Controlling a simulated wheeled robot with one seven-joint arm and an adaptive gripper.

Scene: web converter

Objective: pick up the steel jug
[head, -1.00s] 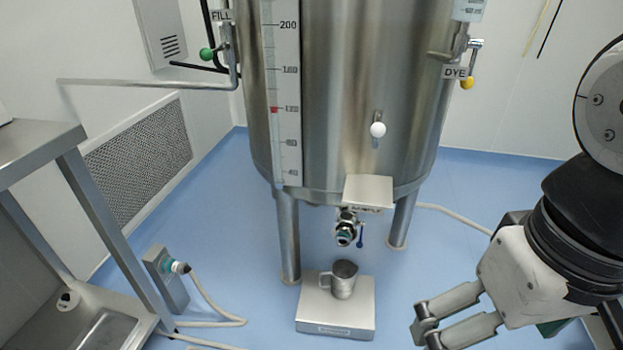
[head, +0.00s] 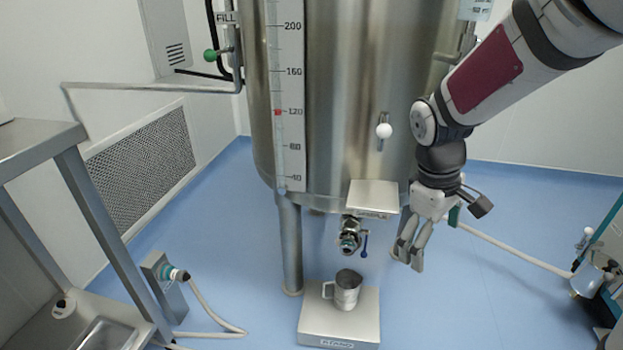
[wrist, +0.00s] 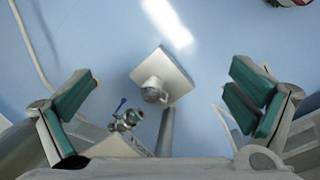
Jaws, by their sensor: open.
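The steel jug (head: 346,289) stands upright on a low square metal platform (head: 340,325) on the floor, below the tank's outlet valve. Its handle points left in the head view. My gripper (head: 407,262) hangs to the right of the jug and higher, apart from it, with fingers pointing down. In the wrist view the jug (wrist: 153,90) shows small and far off, between the two spread fingers of my gripper (wrist: 168,108). The gripper is open and empty.
The valve (head: 350,238) with a blue lever hangs above the jug, under the steel tank (head: 345,100). Tank legs (head: 289,245) stand behind the platform. A steel bench (head: 100,215) is at left. A hose (head: 515,260) crosses the floor at right. Floor in front of the right leg is clear.

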